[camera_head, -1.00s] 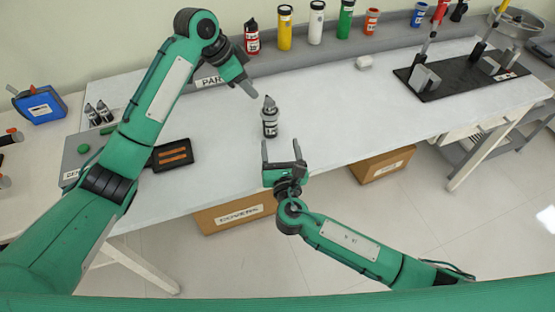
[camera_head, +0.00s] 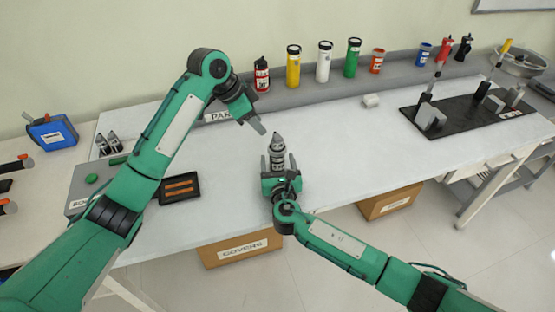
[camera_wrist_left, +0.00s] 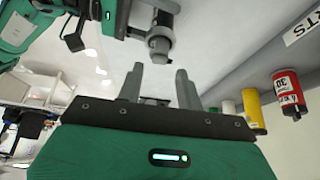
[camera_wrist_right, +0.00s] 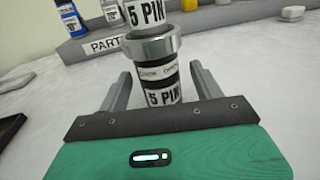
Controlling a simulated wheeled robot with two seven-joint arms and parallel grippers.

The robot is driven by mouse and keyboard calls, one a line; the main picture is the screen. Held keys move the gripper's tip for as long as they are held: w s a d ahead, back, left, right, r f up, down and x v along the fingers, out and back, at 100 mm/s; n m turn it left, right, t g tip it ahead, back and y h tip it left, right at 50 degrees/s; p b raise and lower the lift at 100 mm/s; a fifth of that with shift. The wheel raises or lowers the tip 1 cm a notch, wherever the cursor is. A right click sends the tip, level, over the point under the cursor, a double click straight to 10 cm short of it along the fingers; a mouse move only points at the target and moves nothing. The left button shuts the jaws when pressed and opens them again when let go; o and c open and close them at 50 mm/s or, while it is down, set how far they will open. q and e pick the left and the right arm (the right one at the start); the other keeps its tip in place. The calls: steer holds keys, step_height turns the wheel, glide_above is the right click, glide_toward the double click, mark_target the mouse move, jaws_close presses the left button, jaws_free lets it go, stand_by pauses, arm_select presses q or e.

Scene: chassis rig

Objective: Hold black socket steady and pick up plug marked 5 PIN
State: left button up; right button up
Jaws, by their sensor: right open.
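A dark grey and black connector stack (camera_head: 278,150) stands upright on the table. In the right wrist view its upper part is the plug marked 5 PIN (camera_wrist_right: 146,13). Below a metal ring is the black socket (camera_wrist_right: 158,82), with a second 5 PIN label. My right gripper (camera_head: 279,164) is open, its fingers on either side of the lower part, with gaps visible beside it in the right wrist view (camera_wrist_right: 161,82). My left gripper (camera_head: 262,128) is open and empty, just left of the stack's top. The stack also shows beyond its fingertips in the left wrist view (camera_wrist_left: 161,38).
Several coloured bottles line the grey back shelf (camera_head: 225,116). A black tray with orange strips (camera_head: 179,187) and a grey box with a green button (camera_head: 85,185) lie left. A black fixture plate (camera_head: 465,112) is at the right.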

mark_target(277, 139)
steer(key=shift+w+a, duration=0.1)
steer(key=shift+w, duration=0.45)
steer(key=c, duration=1.2)
arm_select(q)
steer(key=o, duration=0.4)
arm_select(e)
steer(key=shift+c, duration=0.2)
arm_select(q)
steer(key=shift+o, duration=0.2)
steer(key=d+y, duration=0.1)
steer(key=d+r+m+g+y, duration=0.1)
steer(key=d, duration=0.1)
steer(key=d+r+m+y, duration=0.1)
steer(key=d, duration=0.1)
steer(key=shift+w+d+r+g, duration=0.2)
steer(key=shift+w+r+g, duration=0.05)
steer(key=shift+w+g, duration=0.1)
steer(key=f+y, duration=0.1)
steer(key=f, duration=0.5)
steer(key=w+f+y, duration=0.1)
steer(key=f, duration=0.3)
steer(key=shift+f+y, duration=0.1)
steer(key=shift+y, duration=0.2)
